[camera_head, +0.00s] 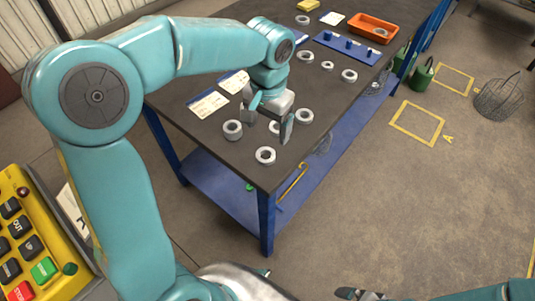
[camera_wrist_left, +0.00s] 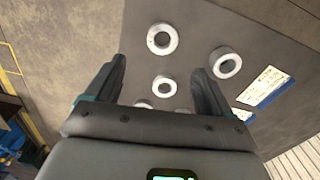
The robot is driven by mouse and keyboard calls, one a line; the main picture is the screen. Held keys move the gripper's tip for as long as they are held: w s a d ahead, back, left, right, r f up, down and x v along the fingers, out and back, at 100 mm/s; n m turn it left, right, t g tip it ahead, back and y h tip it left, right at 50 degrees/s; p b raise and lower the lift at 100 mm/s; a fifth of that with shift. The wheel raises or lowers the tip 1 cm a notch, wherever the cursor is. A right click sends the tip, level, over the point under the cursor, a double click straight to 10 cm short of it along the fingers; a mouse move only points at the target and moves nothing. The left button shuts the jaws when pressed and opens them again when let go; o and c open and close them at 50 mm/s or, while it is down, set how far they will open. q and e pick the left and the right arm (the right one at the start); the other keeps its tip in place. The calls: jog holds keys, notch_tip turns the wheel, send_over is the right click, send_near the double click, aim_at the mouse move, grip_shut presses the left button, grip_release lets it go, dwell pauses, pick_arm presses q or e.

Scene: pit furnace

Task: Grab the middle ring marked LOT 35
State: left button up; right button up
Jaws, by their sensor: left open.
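Several pale grey rings lie on the dark workbench top (camera_head: 205,128); no LOT 35 marking is legible. A ring (camera_head: 275,127) lies partly behind the fingers of my left gripper (camera_head: 270,117). In the left wrist view, a small ring (camera_wrist_left: 164,87) sits between the open, empty fingers of that gripper (camera_wrist_left: 158,67), apart from both. A ring (camera_head: 266,155) lies near the bench corner, a thicker one (camera_head: 232,130) to its left, another (camera_head: 304,116) to the right. My right gripper (camera_head: 360,294) barely shows at the bottom edge.
Paper cards (camera_head: 209,104) lie left of the rings. Farther back are more rings (camera_head: 349,75), a blue peg board (camera_head: 346,47) and an orange tray (camera_head: 374,28). A yellow button panel (camera_head: 28,245) stands at left. The floor right of the bench has free room.

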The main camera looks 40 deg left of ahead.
aim_at(266, 158)
pick_arm(q)
jog(key=f, duration=0.8)
jog(key=shift+s+a+f, duration=0.1)
jog(key=shift+s+a, duration=0.1)
jog(key=shift+s, duration=0.2)
jog(key=shift+w+f, duration=0.15)
jog(key=shift+f, duration=0.4)
jog(key=c, duration=1.2)
